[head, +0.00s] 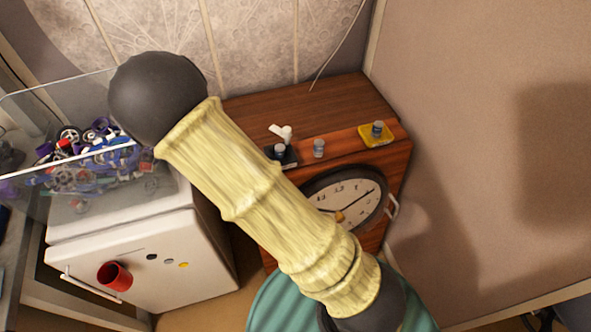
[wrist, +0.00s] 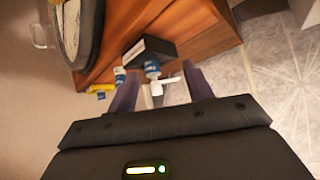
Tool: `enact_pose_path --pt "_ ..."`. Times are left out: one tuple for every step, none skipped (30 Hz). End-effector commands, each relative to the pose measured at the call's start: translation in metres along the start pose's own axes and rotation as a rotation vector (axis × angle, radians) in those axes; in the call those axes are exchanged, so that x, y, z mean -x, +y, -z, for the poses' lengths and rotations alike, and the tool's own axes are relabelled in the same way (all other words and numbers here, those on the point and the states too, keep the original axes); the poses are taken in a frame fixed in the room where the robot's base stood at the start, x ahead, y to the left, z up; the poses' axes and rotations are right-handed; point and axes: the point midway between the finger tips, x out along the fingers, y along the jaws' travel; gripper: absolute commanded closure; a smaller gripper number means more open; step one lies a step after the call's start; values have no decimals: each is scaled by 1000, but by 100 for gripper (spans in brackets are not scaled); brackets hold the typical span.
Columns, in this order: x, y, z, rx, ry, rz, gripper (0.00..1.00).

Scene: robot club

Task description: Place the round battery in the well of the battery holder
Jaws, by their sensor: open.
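Several small grey-blue cylinders that look like batteries are on a wooden cabinet. One cylinder (head: 319,148) stands alone in the middle; it also shows in the wrist view (wrist: 120,75). Another cylinder (head: 280,149) is on or in a black block (head: 291,161), which the wrist view also shows (wrist: 152,50). A third cylinder (head: 378,127) is on a yellow block (head: 369,141). I cannot tell which block is the battery holder; no well is clear. My gripper (wrist: 162,79) is open and empty, pointing toward the cabinet; my arm hides it in the head view.
A white piece (head: 286,131) lies behind the black block and shows between my fingers in the wrist view. A round clock (head: 345,200) is on the cabinet front (head: 402,160). Left are a white fridge-like box (head: 150,240) and a clear bin of parts (head: 85,165). A wall stands right.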

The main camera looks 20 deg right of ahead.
Motion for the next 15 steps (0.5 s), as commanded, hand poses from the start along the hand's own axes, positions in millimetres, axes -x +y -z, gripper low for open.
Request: enact_pose_path --pt "5 3 7 2 -74 38 49" --pt "9 3 9 13 -116 62 49" --pt "14 5 12 31 -169 94 49" --pt "19 7 14 46 -206 119 49" --pt "24 9 17 63 -240 143 49" --pt "32 13 20 89 -283 175 49" --pt "38 17 23 108 -313 196 49" --pt "45 21 26 132 -340 218 49" --pt "53 29 29 163 -373 243 49" --pt "60 35 32 189 -396 261 49" --pt "67 41 35 216 -417 276 49" --pt "76 51 38 255 -441 295 49" --pt "83 60 40 286 -458 305 49" --pt "90 68 43 317 -473 313 49" --pt "99 82 46 361 -490 319 49"
